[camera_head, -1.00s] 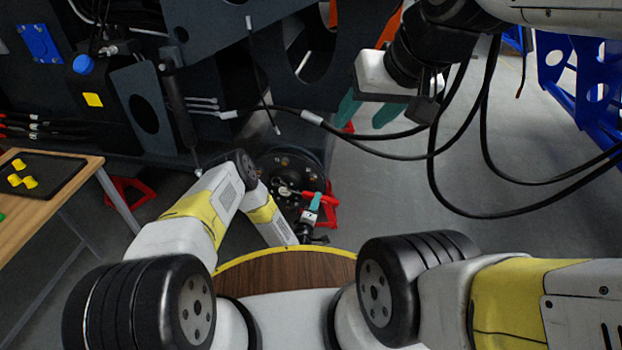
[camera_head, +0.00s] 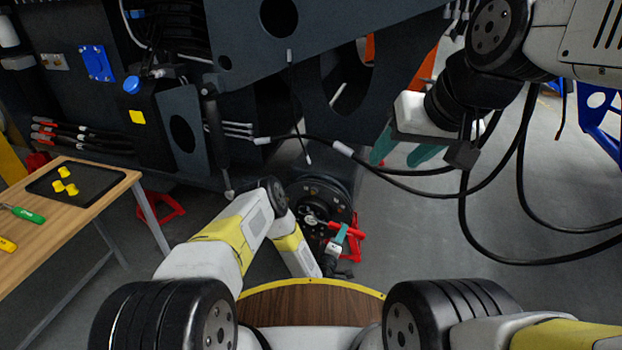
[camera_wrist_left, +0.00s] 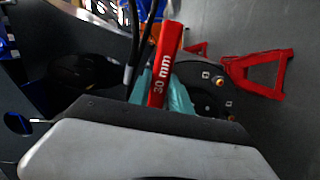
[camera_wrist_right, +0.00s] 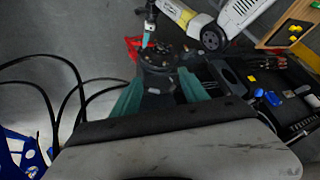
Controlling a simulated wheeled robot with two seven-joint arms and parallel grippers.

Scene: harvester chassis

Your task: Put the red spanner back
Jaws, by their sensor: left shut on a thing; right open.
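The red spanner (camera_head: 346,230) shows beside a dark round hub low in the middle of the head view. My left gripper (camera_head: 341,240), with teal fingers, is shut on it there. My right gripper (camera_head: 408,150) is open and empty at the upper right of the head view, in front of the dark chassis. Its two teal fingers stand apart in the right wrist view (camera_wrist_right: 160,98).
A wooden table (camera_head: 65,235) at the left bears a black tray (camera_head: 48,192) with yellow pieces and a green-handled tool (camera_head: 24,214). The dark hub (camera_head: 310,205) and red stands (camera_head: 162,206) are low by the chassis. Black cables (camera_head: 465,225) loop near my right arm.

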